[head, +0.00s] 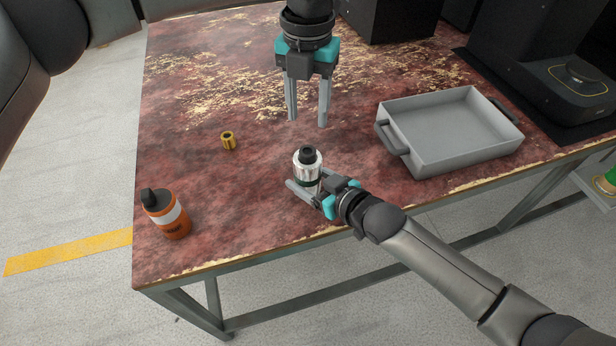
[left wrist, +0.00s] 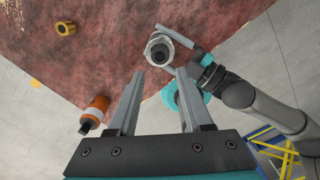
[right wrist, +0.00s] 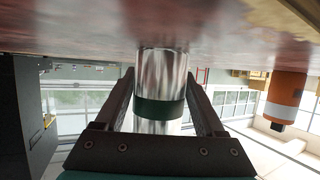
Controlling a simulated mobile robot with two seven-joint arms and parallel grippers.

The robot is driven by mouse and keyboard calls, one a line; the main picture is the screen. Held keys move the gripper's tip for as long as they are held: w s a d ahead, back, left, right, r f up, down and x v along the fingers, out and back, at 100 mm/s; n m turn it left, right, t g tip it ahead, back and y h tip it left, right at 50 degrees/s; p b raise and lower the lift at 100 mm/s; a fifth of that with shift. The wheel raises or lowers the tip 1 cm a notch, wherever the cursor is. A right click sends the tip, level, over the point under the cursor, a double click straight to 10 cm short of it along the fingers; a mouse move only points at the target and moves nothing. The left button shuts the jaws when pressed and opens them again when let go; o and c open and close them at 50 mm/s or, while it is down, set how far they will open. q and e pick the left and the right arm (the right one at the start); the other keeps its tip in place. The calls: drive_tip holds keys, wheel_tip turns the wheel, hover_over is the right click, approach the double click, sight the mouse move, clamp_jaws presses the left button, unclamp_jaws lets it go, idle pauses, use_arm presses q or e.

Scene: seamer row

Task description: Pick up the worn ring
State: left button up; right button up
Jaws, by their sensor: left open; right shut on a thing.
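A silver cylinder with a dark cap (head: 307,160) stands upright on the red worn table. My right gripper (head: 304,180) is shut on it from the front. In the right wrist view the two fingers flank the silver body (right wrist: 162,70), which has a dark green band (right wrist: 160,108). My left gripper (head: 308,123) is open and empty, pointing down above the table behind the cylinder; the cylinder also shows beyond its fingers in the left wrist view (left wrist: 160,49). A small brass-coloured ring (head: 228,140) with a dark hole lies apart to the left. I cannot tell which part is the worn ring.
An orange bottle with a white band and dark cap (head: 168,214) stands near the table's left front corner. A grey tray with handles (head: 437,165) sits on the right and looks empty. Dark machines (head: 540,60) stand behind it.

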sight(308, 150)
drive_tip(key=c, duration=0.6)
use_arm(q)
drive_tip(key=o, duration=0.3)
drive_tip(key=shift+r, duration=0.15)
drive_tip(key=shift+o, duration=0.6)
drive_tip(key=shift+d+r+n, duration=0.1)
drive_tip(key=shift+r+n, duration=0.15)
drive_tip(key=shift+n, duration=0.35)
drive_tip(key=r+n, duration=0.1)
drive_tip(key=n, duration=0.1)
drive_tip(key=r+n, duration=0.1)
drive_tip(key=n, duration=0.1)
drive_tip(key=shift+w, duration=0.1)
wheel_tip(308, 150, down, 12)
drive_tip(key=shift+r, duration=0.25)
